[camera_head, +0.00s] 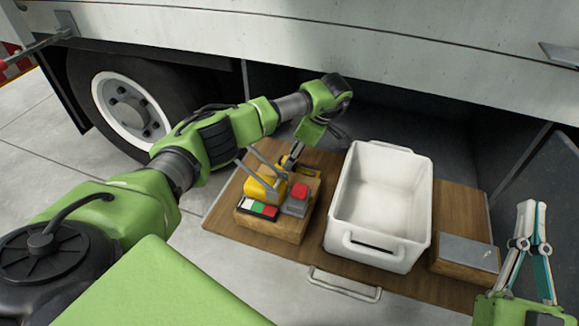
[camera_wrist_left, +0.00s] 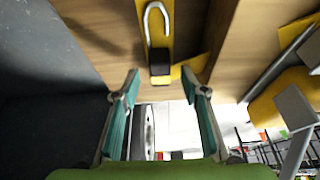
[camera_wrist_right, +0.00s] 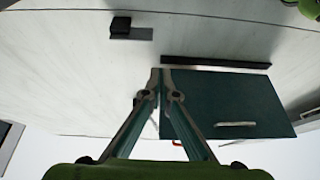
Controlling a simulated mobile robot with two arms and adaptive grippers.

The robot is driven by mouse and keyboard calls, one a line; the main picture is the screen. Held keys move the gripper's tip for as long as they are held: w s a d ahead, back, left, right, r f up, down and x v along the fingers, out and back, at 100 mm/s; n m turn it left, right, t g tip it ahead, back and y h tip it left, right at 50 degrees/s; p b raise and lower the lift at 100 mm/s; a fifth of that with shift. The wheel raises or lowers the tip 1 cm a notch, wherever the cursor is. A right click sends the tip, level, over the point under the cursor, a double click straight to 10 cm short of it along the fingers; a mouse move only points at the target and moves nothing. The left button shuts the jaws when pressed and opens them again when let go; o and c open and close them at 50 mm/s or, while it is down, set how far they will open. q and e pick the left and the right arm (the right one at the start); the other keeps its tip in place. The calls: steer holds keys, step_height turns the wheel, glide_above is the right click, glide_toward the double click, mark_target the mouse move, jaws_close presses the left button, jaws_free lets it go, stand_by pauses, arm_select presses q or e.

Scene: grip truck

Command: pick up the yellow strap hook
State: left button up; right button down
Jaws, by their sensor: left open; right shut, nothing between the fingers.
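The yellow strap hook shows at the top centre of the left wrist view (camera_wrist_left: 160,60), a yellow band with a pale metal hook and a black block, against a wooden surface. My left gripper (camera_wrist_left: 159,84) is open and empty, its fingers apart below the hook in that view and not touching it. In the head view, the left gripper (camera_head: 290,158) points down at the wooden board behind the yellow tool, and the hook is mostly hidden there. My right gripper (camera_head: 531,208) is shut and empty, raised at the right; its closed fingers show in the right wrist view (camera_wrist_right: 161,82).
A yellow tool (camera_head: 265,186), a red-button box (camera_head: 298,200) and a green, white and red block (camera_head: 257,209) crowd the wooden block near the left gripper. A white crate (camera_head: 419,215) stands right of them. The truck side (camera_head: 400,60) overhangs behind.

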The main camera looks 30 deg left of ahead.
arm_select(q)
steer(key=x, duration=0.3)
steer(key=shift+b, duration=0.35)
jaws_close()
arm_select(e)
steer(key=s+r+t, duration=0.2)
steer(key=r, duration=0.1)
steer(key=s+r+t, duration=0.1)
steer(key=shift+d+r+y, duration=0.15)
steer(key=shift+r+y, duration=0.15)
steer(key=shift+y, duration=0.1)
arm_select(q)
steer(key=shift+r, duration=0.1)
